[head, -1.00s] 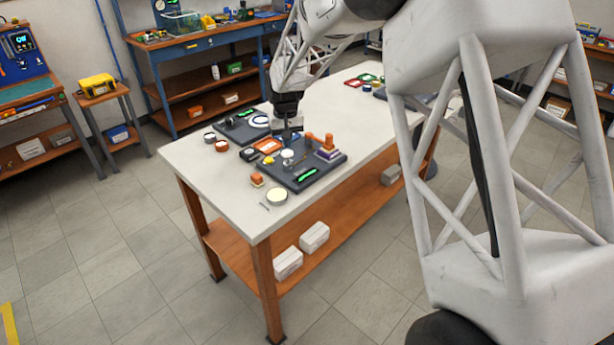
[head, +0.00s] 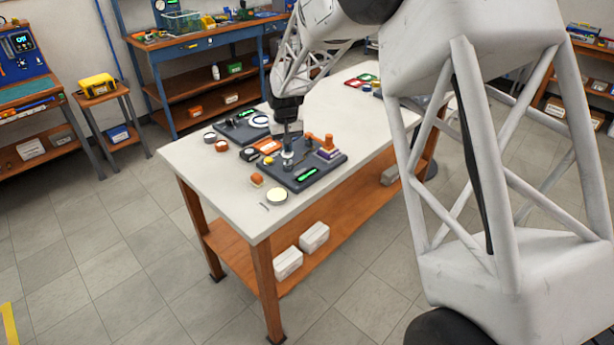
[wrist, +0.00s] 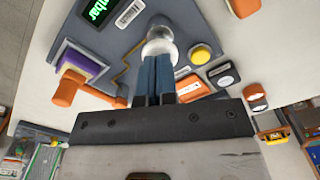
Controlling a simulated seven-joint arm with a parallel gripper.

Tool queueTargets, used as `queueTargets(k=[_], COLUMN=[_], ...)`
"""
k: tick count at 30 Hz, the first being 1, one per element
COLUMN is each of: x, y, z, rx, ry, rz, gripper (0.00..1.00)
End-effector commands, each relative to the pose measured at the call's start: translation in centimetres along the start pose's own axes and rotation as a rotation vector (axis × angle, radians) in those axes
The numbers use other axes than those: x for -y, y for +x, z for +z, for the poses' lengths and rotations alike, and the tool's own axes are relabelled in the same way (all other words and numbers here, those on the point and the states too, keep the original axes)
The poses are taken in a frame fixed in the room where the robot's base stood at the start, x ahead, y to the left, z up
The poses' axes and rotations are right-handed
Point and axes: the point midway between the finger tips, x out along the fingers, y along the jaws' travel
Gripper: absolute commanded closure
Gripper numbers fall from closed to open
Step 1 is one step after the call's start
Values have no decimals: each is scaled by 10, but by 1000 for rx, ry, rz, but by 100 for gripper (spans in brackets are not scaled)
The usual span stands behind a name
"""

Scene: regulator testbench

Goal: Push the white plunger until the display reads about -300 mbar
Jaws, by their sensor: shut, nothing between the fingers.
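The white plunger (wrist: 160,38) is a round pale knob on the dark grey regulator board (head: 322,176). In the wrist view my gripper (wrist: 159,60) is shut, with its blue-grey fingertips at the plunger's near side and seeming to touch it; nothing shows between the fingers. The display (wrist: 95,12) glows green on the board; part of "mbar" shows, but the number is cut off. In the head view the display (head: 306,174) is too small to read.
An orange lever (wrist: 90,90) with a purple block (wrist: 73,55) stands on the same board. A yellow button (wrist: 200,54) is close to the plunger on the other side. A second dark board (head: 238,130) lies further back.

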Motion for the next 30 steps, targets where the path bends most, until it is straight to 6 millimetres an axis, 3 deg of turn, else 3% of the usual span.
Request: queueTargets(k=[30], x=[0], y=[5], z=[0], rx=[0], ry=[0], rz=[0], gripper=[100])
